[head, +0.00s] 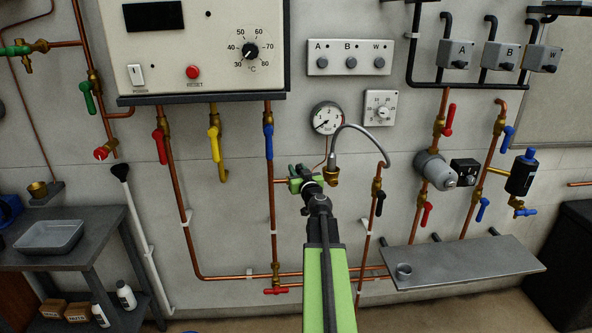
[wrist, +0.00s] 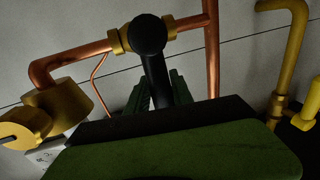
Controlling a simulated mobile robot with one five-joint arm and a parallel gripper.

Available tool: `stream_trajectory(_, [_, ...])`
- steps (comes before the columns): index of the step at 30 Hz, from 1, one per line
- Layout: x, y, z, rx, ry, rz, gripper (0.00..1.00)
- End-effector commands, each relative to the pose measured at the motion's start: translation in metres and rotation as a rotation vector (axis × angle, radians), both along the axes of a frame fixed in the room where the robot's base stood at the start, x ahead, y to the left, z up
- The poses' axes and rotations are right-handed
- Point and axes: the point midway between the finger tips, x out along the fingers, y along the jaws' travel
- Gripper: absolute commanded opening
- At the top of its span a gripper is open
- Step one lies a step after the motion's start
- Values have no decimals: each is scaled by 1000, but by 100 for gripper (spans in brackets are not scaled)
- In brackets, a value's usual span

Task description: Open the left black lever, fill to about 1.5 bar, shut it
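The left black lever (wrist: 150,37) shows in the wrist view, its round end over a brass and copper pipe and its stem running down the picture, across the pipe. My gripper's dark green fingers (wrist: 158,92) stand either side of the stem; I cannot tell whether they press on it. In the head view my gripper (head: 313,188) is at the left end of the grey flexible hose (head: 350,128) and hides this lever. The round pressure gauge (head: 327,118) is just above; its needle points lower left, near the low end. The right black lever (head: 380,204) hangs down its pipe.
Red (head: 161,146), yellow (head: 214,144) and blue (head: 268,142) levers hang under the white boiler (head: 200,45). A metal shelf (head: 465,262) juts out at lower right. A grey bench with a tray (head: 48,237) stands at left. Copper pipes run close around my gripper.

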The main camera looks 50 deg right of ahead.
Motion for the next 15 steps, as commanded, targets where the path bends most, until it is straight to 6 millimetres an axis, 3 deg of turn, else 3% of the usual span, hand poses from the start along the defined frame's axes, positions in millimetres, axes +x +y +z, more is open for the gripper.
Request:
stream_trajectory(1, [0, 1, 0, 0, 0, 0, 18])
stream_trajectory(6, [2, 2, 0, 0, 0, 1, 0])
stream_trajectory(15, [2, 3, 0, 0, 0, 2, 0])
